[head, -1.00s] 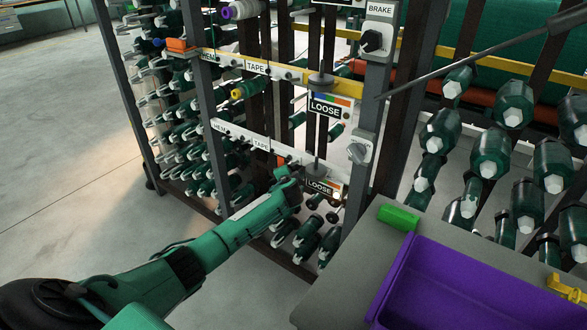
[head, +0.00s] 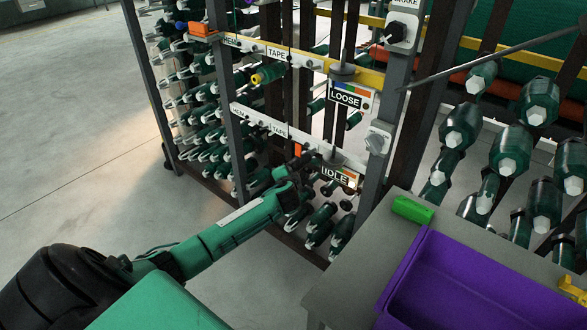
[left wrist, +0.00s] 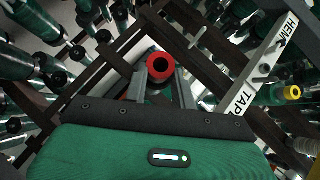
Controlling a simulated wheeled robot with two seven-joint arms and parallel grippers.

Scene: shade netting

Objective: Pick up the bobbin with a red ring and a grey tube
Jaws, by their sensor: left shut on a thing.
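My left gripper (head: 300,165) is low at the rack, beside the lower sign, with its arm reaching in from the left. In the left wrist view my left gripper (left wrist: 160,84) is shut on a bobbin with a red ring (left wrist: 160,66). The ring faces the camera, with a dark hole in its middle. The bobbin's tube is mostly hidden behind the ring and the fingers, so its colour is hard to tell. In the head view I cannot make the bobbin out. My right gripper is not in view.
A yellow-ringed bobbin (head: 268,75) sits above on the rack. The lower sign (head: 339,175) reads IDLE, the upper sign (head: 345,98) LOOSE. Dark uprights and several green bobbins crowd the gripper. A purple tray (head: 402,270) and green block (head: 412,209) rest on a grey table.

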